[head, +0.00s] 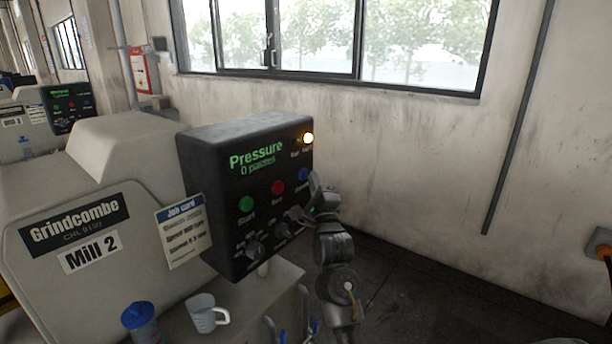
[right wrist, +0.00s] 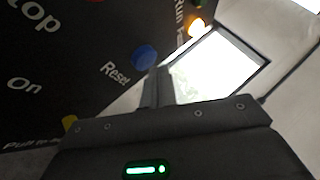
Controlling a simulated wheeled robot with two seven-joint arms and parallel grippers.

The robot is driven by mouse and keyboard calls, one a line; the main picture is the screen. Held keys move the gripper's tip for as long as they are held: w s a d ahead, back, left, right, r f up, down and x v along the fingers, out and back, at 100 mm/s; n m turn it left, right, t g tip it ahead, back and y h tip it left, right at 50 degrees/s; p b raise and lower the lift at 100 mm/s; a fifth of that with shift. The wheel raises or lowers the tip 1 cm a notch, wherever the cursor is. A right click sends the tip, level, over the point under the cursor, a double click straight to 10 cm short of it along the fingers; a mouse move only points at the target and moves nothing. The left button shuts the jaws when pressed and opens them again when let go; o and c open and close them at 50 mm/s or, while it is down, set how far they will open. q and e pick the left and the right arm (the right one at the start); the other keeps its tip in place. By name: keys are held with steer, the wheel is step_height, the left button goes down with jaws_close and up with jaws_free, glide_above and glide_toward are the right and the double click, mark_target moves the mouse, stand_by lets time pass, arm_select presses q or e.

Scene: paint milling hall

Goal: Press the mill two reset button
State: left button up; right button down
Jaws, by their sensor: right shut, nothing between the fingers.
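The black control panel (head: 215,150) of Mill 2 shows "Pressure" and a zero reading in green. The blue reset button (head: 303,175) is at the right of its button row, and shows in the right wrist view (right wrist: 145,57) beside the word "Reset". My right gripper (head: 313,184) is shut and empty at the panel's right edge. In the right wrist view its fingertips (right wrist: 158,76) are just beside the lower right of the button. I cannot tell whether they touch it. My left gripper is not in view.
A green start button (head: 246,204) and a red button (head: 277,187) share the row, with dark knobs (head: 255,249) below. An amber lamp (head: 308,138) is lit above. A job card (head: 183,232), a mug (head: 205,313) and a blue-lidded container (head: 140,322) are near the panel.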

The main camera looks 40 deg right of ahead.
steer(key=shift+w+a, duration=0.25)
steer(key=shift+w, duration=0.4)
stand_by(0.8)
steer(key=shift+s, duration=0.1)
steer(key=shift+s+d, duration=0.25)
steer(key=shift+s, duration=0.5)
steer(key=shift+s+d+p, duration=0.25)
steer(key=shift+s+p, duration=0.05)
steer(key=shift+s, duration=0.5)
steer(key=shift+s+d+p, duration=0.25)
steer(key=shift+s+p, duration=0.1)
steer(key=shift+s, duration=0.45)
steer(key=shift+s+d+p, duration=0.25)
steer(key=shift+s+p, duration=0.05)
steer(key=shift+s, duration=0.5)
